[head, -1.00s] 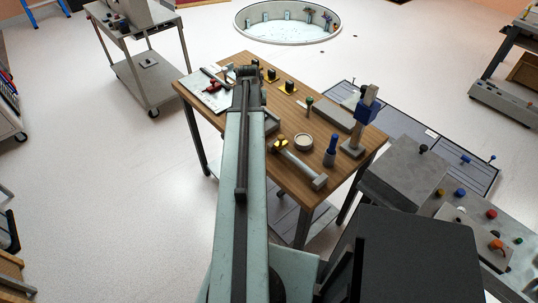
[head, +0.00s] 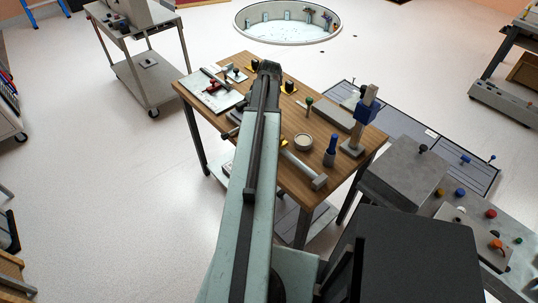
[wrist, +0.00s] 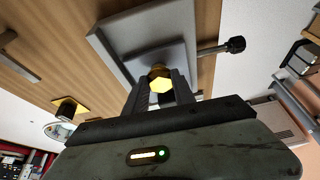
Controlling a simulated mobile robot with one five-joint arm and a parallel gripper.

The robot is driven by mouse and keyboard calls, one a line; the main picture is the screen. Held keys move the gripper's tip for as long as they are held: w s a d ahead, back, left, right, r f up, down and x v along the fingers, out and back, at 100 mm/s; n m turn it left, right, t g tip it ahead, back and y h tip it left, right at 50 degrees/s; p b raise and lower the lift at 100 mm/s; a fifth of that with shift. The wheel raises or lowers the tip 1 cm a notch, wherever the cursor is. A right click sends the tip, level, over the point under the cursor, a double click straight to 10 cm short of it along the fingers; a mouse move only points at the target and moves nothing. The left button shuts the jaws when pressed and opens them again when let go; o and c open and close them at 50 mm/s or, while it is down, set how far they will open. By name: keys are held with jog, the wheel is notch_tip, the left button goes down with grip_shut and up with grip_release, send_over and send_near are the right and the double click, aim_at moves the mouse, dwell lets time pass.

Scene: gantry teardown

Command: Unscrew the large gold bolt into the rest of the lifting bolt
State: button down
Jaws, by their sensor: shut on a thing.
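The large gold bolt (wrist: 160,82) shows its hexagonal head in the wrist view, between the two fingers of my gripper (wrist: 160,92). My gripper is shut on it. Just beyond the bolt is a grey block on a wide grey plate (wrist: 112,40), and I cannot tell how far the bolt sits in it. In the head view my own arm hides the bolt and the gripper's fingers. I cannot tell which thing is the rest of the lifting bolt.
The wooden table (head: 300,190) holds a round pale dish (head: 303,142), a blue-handled tool (head: 331,148) and a blue clamp stand (head: 365,115). A rod with a black knob (wrist: 235,44) sticks out beside the plate. A black knob on a yellow base (wrist: 68,107) is at left.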

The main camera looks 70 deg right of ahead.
jog(key=c, duration=1)
grip_release()
jog(key=shift+f, duration=0.1)
jog(key=shift+o, duration=0.2)
jog(key=p+v, duration=0.7)
jog(key=v, duration=0.1)
jog(key=shift+w, duration=0.1)
